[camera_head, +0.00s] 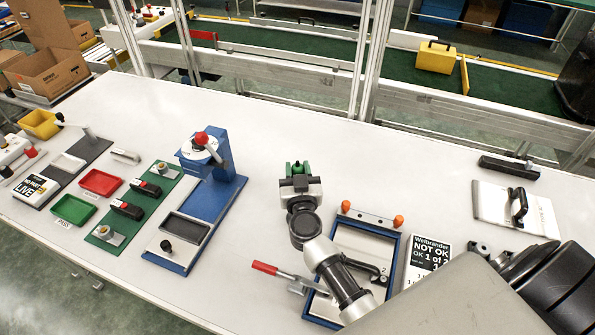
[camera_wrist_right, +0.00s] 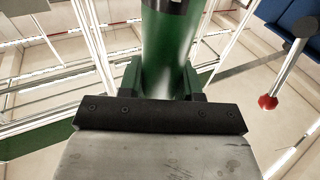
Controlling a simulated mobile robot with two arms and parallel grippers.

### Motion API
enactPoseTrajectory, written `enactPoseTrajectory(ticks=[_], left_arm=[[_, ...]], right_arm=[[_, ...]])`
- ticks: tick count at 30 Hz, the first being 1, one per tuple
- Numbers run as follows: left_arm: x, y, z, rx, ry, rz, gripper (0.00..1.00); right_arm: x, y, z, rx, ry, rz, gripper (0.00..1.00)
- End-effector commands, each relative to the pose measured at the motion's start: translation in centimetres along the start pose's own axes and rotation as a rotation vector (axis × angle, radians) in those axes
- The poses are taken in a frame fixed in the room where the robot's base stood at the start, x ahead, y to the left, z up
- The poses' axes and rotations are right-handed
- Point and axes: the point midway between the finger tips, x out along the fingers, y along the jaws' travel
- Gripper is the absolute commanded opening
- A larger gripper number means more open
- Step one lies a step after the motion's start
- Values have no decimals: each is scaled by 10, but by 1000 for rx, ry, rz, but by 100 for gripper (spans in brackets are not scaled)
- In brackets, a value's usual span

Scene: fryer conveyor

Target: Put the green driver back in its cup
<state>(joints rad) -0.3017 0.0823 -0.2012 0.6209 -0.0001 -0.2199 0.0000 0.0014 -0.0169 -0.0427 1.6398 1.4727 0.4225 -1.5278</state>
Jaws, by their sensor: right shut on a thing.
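The green driver shows in the right wrist view as a thick green cylinder (camera_wrist_right: 168,50) with a dark band near the top edge of the picture. My right gripper (camera_head: 298,170) is shut on it, with a dark green finger on each side. In the head view the gripper is over the middle of the white table, between the blue lever press and the blue-framed fixture, and the driver is mostly hidden by the gripper. I cannot make out the cup in either view. My left gripper is not in view.
The blue press (camera_head: 225,185) with its red knob (camera_head: 201,138) stands left of my gripper. A blue-framed fixture (camera_head: 395,262) with orange knobs and a red-handled clamp (camera_head: 265,267) lies below right. A sign (camera_head: 428,255) is beside it. The table behind my gripper is clear.

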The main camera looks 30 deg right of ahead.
Motion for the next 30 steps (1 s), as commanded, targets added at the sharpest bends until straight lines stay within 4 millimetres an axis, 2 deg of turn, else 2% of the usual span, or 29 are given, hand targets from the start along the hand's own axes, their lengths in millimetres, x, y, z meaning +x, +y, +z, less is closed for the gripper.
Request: enactPoseTrajectory(ticks=[4,5,9,10,20,23,30], left_arm=[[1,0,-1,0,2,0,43],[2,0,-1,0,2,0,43],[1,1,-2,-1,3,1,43],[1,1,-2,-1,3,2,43],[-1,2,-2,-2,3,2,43],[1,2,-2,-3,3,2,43],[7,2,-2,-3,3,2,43]], right_arm=[[0,0,2,0,2,0,0],[0,0,3,0,0,0,35],[0,0,3,0,0,0,57],[0,0,3,0,0,0,59],[0,0,-2,1,1,0,59],[-14,0,1,1,-3,-1,59],[-65,0,2,1,-4,0,59]])
